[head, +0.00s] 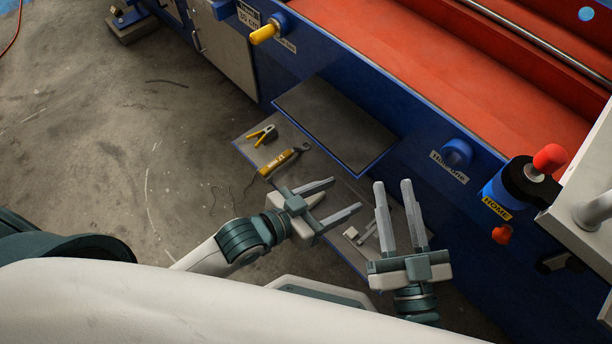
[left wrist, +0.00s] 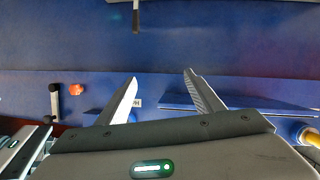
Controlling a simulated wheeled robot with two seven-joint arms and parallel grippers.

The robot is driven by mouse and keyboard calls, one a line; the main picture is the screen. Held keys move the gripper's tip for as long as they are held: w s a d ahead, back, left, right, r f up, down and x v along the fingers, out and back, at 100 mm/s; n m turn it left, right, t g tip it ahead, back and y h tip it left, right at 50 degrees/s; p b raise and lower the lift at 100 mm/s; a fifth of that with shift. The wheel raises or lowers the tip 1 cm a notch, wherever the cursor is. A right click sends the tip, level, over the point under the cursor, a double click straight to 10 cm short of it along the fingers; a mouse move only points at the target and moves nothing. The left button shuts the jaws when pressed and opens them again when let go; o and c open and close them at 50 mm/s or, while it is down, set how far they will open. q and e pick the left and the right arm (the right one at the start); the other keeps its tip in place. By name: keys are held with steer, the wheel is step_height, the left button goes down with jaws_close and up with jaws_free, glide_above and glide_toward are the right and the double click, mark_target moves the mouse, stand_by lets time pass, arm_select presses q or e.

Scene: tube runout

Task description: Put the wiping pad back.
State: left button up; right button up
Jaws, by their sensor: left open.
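I cannot make out a wiping pad for certain in either view. A small pale piece (head: 318,198) shows between the fingers of my left gripper (head: 346,195) in the head view, too small to identify. That gripper is open above the low grey shelf, and in the left wrist view its fingers (left wrist: 160,76) are apart with only the blue machine side beyond them. My right gripper (head: 392,184) is also open, with nothing between its fingers, just right of the left one and in front of the blue machine.
The low grey shelf (head: 250,150) carries yellow-handled pliers (head: 262,135), a yellow and black tool (head: 284,160) and a grey metal tool (head: 361,235). A dark raised plate (head: 330,120) juts above it. A red-knobbed lever (head: 548,160) stands at right.

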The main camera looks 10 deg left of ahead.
arm_select(q)
steer(key=s+a+r+n+t+y, duration=0.1)
steer(key=s+a+r+t, duration=0.1)
steer(key=r+t, duration=0.2)
steer(key=s+a+r+n+t+y, duration=0.1)
steer(key=s+a+r+n+t, duration=0.1)
steer(key=r, duration=0.7)
steer(key=shift+s+a+r+t, duration=0.15)
steer(key=shift+a+r+t, duration=0.2)
steer(key=shift+a+t, duration=0.7)
steer(key=shift+d, duration=0.25)
